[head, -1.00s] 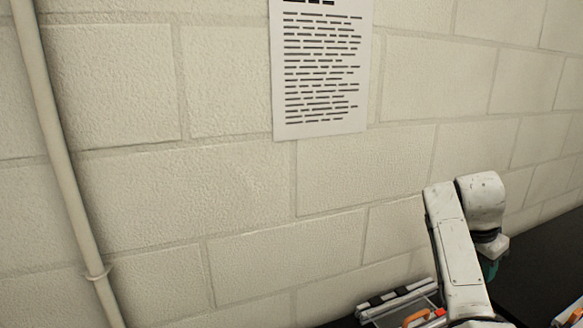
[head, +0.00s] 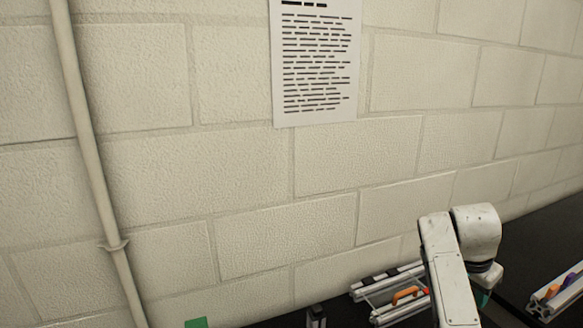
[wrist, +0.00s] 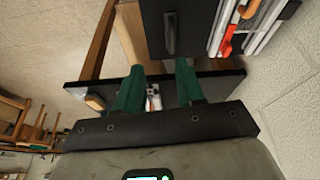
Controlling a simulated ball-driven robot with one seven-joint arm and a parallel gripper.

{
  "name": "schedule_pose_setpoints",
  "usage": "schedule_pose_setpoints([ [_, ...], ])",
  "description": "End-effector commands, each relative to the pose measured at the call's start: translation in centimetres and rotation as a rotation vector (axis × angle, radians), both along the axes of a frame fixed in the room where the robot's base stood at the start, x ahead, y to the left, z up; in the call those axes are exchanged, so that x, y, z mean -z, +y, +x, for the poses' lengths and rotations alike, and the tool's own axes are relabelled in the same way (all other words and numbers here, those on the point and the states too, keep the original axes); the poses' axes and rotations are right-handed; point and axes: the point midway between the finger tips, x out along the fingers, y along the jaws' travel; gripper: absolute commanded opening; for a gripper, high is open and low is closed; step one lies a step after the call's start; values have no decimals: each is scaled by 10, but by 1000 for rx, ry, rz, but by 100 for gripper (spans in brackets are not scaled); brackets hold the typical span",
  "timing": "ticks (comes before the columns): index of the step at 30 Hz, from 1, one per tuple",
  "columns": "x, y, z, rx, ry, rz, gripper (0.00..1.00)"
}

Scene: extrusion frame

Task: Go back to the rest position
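My white arm stands at the right of the head view. My gripper shows there only as a bit of green (head: 483,298) below the wrist joint, mostly hidden behind the arm. In the wrist view my gripper (wrist: 160,88) has its two green fingers apart. Nothing is held between them; a small white and red thing shows in the gap, seemingly farther off.
A metal extrusion frame with an orange part (head: 405,294) lies on the dark worktop (head: 535,240) beside my arm. More extrusion (head: 556,291) lies at right. A green thing (head: 196,322) shows at the bottom edge. Wooden furniture (wrist: 25,120) stands at left in the wrist view.

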Motion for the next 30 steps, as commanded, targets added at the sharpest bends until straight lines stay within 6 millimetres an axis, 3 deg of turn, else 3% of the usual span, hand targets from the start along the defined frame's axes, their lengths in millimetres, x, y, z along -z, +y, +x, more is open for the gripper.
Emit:
schedule_pose_setpoints([
  [7, 71, 18, -36, -121, 45, 18, 38],
  [11, 123, 33, -71, -224, 78, 34, 38],
  [15, 177, 53, -121, -363, 115, 53, 38],
  [21, 237, 81, -201, -564, 161, 84, 38],
  [30, 287, 120, -330, -867, 213, 134, 38],
])
